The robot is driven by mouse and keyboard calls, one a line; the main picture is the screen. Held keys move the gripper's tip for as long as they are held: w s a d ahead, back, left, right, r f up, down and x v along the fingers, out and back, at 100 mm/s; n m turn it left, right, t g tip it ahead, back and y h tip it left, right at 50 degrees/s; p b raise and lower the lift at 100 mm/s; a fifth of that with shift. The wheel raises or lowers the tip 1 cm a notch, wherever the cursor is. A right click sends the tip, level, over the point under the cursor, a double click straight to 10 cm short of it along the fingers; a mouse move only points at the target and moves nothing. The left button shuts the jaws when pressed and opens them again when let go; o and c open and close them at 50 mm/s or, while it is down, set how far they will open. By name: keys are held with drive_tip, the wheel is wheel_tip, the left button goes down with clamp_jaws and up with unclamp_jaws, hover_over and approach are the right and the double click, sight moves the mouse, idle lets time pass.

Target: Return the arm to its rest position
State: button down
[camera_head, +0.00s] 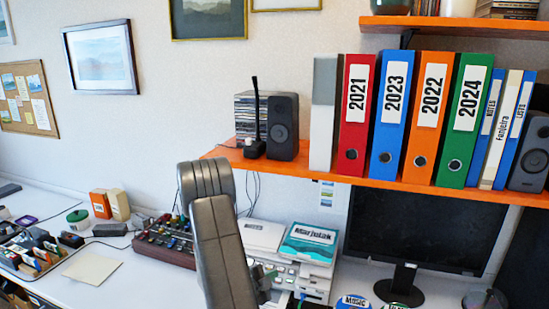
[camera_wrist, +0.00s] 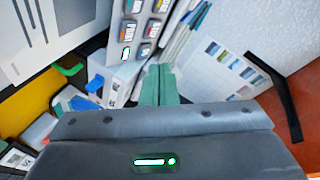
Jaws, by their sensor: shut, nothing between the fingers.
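My arm (camera_head: 222,245) shows in the head view as dark grey links, raised and bent in front of the desk, left of the monitor. My gripper (camera_wrist: 159,84) shows in the wrist view, its two greenish fingers together with nothing between them. It hangs over cluttered desk items, and I cannot tell its exact height above them. In the head view the gripper is mostly hidden behind or below the arm link.
An orange shelf (camera_head: 390,184) holds ring binders, speakers and stacked discs. Below stand a dark monitor (camera_head: 415,228), a boxed stack labelled Marjolak (camera_head: 309,243) and a mixer (camera_head: 165,240). The white desk (camera_head: 130,287) has some clear room at front left.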

drive_tip(key=r, duration=0.1)
drive_tip(key=s+r, duration=0.1)
drive_tip(key=r, duration=0.1)
drive_tip(key=s+r+p, duration=0.1)
drive_tip(key=shift+s+a+r, duration=0.2)
drive_tip(key=shift+a, duration=0.15)
drive_tip(key=w+f+b, duration=0.1)
drive_tip(key=f+b, duration=0.2)
drive_tip(key=w+f+b, duration=0.1)
drive_tip(key=f+b, duration=0.1)
drive_tip(key=shift+w+d+f, duration=0.15)
drive_tip(key=shift+w+d, duration=0.15)
drive_tip(key=shift+d, duration=0.1)
